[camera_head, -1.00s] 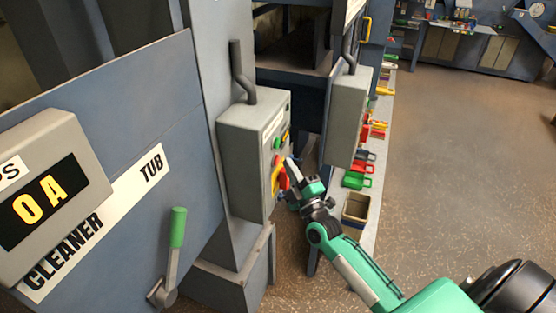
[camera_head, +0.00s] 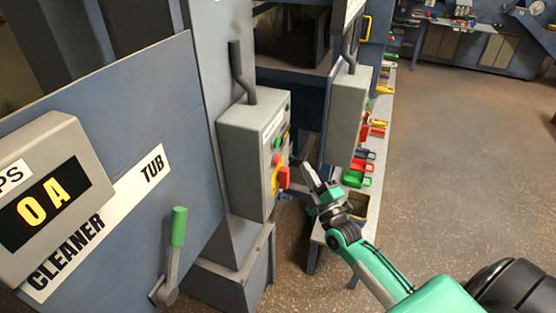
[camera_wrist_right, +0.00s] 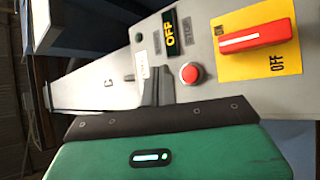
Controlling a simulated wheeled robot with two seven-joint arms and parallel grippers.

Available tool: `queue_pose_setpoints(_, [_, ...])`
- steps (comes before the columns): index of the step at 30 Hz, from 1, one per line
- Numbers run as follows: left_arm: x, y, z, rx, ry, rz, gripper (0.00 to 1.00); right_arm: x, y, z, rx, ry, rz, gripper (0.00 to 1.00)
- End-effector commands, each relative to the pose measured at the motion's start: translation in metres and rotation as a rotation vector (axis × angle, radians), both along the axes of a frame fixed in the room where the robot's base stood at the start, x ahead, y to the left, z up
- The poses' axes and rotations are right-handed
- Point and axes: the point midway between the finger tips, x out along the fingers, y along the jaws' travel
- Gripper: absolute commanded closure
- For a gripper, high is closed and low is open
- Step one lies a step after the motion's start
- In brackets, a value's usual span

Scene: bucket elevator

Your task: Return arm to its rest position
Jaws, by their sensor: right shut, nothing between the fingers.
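My right gripper (camera_head: 308,172) is shut and empty. It is in the air just to the right of the grey control box (camera_head: 240,165), apart from the red switch handle (camera_head: 283,177) on its front. In the right wrist view, the shut fingers (camera_wrist_right: 156,85) show in front of the panel. The red switch handle (camera_wrist_right: 255,36) sits on a yellow plate and lies crosswise in the picture, with "OFF" printed nearby. My left gripper is not in view.
The panel has a red button (camera_wrist_right: 190,73) and a small display reading "OFF" (camera_wrist_right: 172,31). A meter (camera_head: 50,195) reads "0 A". A green-handled lever (camera_head: 177,228) stands at lower left. A bench (camera_head: 365,218) with bins and coloured locks is right of my gripper; open floor lies beyond.

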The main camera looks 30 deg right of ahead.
Motion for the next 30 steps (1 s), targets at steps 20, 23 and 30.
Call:
queue_pose_setpoints(20, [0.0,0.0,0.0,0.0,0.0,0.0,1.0,0.0,0.0,0.0,0.001,0.0,0.0,1.0])
queue_pose_setpoints(23, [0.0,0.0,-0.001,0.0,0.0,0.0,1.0,0.002,0.0,-0.013,0.012,0.025,0.003,1.0])
queue_pose_setpoints(30, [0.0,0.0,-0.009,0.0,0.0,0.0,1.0,0.004,0.001,-0.15,0.16,0.297,0.039,1.0])
